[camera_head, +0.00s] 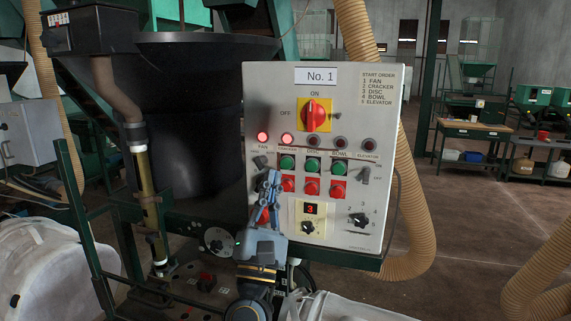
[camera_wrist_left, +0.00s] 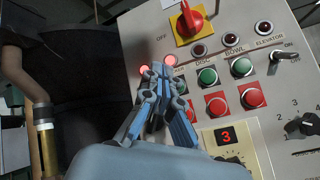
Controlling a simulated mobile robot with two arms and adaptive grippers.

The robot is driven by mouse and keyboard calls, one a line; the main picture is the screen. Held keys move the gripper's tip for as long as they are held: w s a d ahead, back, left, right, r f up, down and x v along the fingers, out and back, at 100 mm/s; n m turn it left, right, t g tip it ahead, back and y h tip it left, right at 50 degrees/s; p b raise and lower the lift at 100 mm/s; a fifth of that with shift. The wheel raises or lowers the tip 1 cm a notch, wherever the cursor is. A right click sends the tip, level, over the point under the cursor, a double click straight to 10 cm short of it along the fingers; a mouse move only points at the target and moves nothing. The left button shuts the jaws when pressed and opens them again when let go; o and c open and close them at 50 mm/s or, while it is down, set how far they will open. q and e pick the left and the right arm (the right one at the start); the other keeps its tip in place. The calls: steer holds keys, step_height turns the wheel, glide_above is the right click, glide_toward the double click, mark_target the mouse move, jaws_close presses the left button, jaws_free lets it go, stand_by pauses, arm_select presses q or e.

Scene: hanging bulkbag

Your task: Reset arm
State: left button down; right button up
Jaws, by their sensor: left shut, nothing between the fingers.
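My left gripper (camera_head: 271,180) is in front of the lower left part of the white control panel (camera_head: 340,75) in the head view. Its fingers are together and empty. In the left wrist view, the shut fingers (camera_wrist_left: 161,75) overlap the left columns of buttons, just below the two lit red lamps. I cannot tell whether the fingertips touch the panel. The red main switch (camera_head: 316,114) sits on a yellow plate near the top. The Disc and Bowl columns show green buttons (camera_wrist_left: 208,75) above red buttons (camera_wrist_left: 215,105). My right gripper is not in view.
A large black bowl (camera_head: 205,110) stands left of the panel. A ribbed tan hose (camera_head: 412,215) hangs behind its right side. White bulk bags (camera_head: 60,265) are low at the left. A wooden workbench (camera_head: 475,130) is far right, with open floor before it.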

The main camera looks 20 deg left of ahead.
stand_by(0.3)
arm_select(q)
steer(key=s+d+f+m+g+h, duration=0.2)
steer(key=d+f+m+g+h, duration=0.15)
steer(key=f+m+h, duration=0.4)
steer(key=s+d+f+m+g+h, duration=0.1)
steer(key=d+f+m+g+h, duration=0.3)
steer(key=m, duration=0.6)
steer(key=s+f+m+g+y, duration=0.1)
steer(key=s+f+m+g, duration=0.3)
steer(key=f, duration=0.5)
steer(key=s+f+m+g+y, duration=0.1)
steer(key=s+f+m+g, duration=0.25)
steer(key=f, duration=0.65)
steer(key=s+a+f+m+g+y, duration=0.3)
steer(key=s+a+f+g+y, duration=0.15)
steer(key=s+f, duration=0.45)
steer(key=s+a+f+m+g+y, duration=0.35)
steer(key=s+a+f, duration=0.25)
steer(key=s, duration=0.4)
steer(key=s+f+g+b, duration=0.2)
steer(key=s+f, duration=0.1)
steer(key=f, duration=2.7)
steer(key=s+a+f+g+b, duration=0.1)
steer(key=s+a+f, duration=0.2)
steer(key=s+f, duration=1.3)
steer(key=shift+s+a, duration=0.2)
